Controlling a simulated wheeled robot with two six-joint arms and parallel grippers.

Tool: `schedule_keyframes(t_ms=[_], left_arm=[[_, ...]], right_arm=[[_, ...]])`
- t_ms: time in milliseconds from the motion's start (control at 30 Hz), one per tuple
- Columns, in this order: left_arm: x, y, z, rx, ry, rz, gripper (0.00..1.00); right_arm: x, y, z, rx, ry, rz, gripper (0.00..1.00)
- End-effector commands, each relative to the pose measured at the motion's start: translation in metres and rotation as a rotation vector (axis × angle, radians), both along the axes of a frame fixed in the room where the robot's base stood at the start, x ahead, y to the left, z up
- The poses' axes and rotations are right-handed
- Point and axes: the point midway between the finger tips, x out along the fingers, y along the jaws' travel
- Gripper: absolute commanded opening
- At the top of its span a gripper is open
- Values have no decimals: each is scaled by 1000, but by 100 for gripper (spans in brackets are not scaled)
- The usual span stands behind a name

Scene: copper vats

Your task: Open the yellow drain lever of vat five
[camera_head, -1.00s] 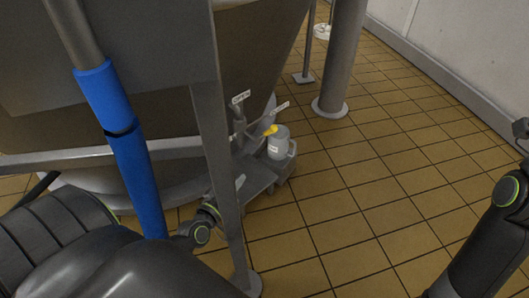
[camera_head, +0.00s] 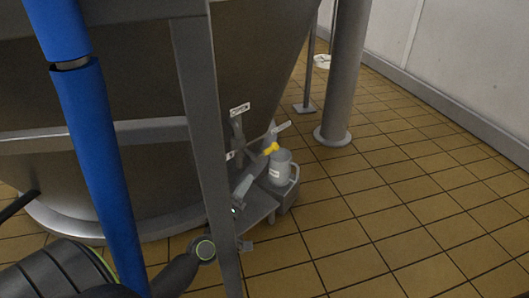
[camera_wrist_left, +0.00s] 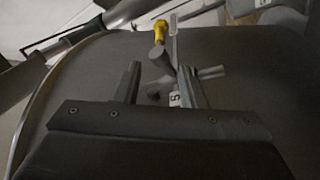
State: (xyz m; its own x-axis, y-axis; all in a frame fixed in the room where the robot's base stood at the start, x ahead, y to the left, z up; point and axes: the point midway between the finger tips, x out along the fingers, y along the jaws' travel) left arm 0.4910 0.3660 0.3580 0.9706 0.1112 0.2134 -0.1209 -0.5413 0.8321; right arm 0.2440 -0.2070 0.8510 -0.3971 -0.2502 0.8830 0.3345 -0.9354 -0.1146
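The yellow drain lever (camera_head: 271,149) shows at the lower edge of the big vat (camera_head: 130,90), above a grey jug (camera_head: 282,172). In the left wrist view the yellow lever end (camera_wrist_left: 160,29) lies just beyond my fingertips, with a grey stem below it. My left gripper (camera_wrist_left: 159,68) is open and no finger visibly touches the lever. In the head view my left gripper (camera_head: 246,184) is small, just below and left of the lever, with its arm partly hidden by a grey post. My right gripper is out of view.
A grey column (camera_head: 345,75) stands behind. Tiled floor (camera_head: 390,215) is open to the right, up to the white wall (camera_head: 450,50).

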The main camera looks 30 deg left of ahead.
Motion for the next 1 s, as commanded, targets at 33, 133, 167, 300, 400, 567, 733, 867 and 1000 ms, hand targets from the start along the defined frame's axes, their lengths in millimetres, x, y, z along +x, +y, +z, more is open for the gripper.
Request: schedule_keyframes(t_ms=[33,133,167,300,400,567,733,867,1000], left_arm=[[11,1,5,0,-3,-1,37],[30,3,9,1,-2,0,37],[36,4,10,-1,-2,0,37],[63,7,15,0,-2,-1,37],[81,9,18,1,-2,-1,37],[105,12,22,2,0,0,37],[119,14,25,2,0,0,37],[122,14,26,1,0,0,37],[123,14,26,1,1,0,37]], right_arm=[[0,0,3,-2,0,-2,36],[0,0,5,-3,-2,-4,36],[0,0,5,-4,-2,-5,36],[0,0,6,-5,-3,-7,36],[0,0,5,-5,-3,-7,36],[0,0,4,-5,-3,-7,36],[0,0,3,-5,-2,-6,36],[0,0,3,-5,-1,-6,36],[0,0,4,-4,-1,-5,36]])
